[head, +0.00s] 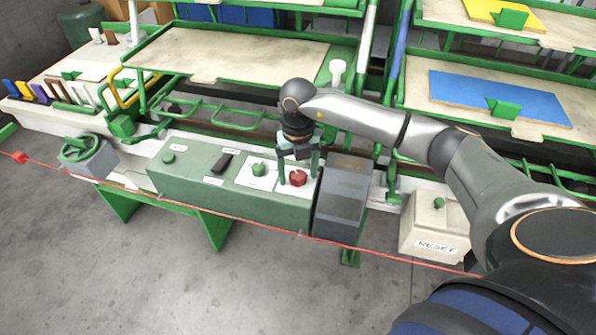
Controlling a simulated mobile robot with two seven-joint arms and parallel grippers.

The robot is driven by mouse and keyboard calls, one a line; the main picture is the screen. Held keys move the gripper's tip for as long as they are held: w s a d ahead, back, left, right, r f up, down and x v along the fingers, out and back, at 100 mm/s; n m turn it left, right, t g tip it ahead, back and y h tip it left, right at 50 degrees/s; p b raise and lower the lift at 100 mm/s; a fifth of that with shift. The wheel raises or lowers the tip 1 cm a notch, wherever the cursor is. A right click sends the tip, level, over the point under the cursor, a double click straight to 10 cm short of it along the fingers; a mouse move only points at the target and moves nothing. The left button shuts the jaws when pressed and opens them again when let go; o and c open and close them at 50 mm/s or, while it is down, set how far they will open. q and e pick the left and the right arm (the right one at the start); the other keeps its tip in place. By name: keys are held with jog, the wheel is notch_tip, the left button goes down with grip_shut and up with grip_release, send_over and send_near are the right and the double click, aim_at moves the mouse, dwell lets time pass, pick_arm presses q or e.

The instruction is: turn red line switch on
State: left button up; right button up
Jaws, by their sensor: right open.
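The red switch (297,178) is a red rotary knob on a white plate at the right end of a green control box (225,203). My right gripper (298,170) is open and points down over it. One finger is to the left of the knob and the other to its right and slightly behind. I cannot tell whether either finger touches it. My left gripper is not in view.
A green knob (259,169) sits just left of the red one, with a black switch (222,162) and a green button (168,157) farther left. A grey box (342,200) stands close on the right. A white reset box (436,225) is farther right. A red cord (235,217) runs in front.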

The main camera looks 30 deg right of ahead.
grip_shut()
dwell(0.8)
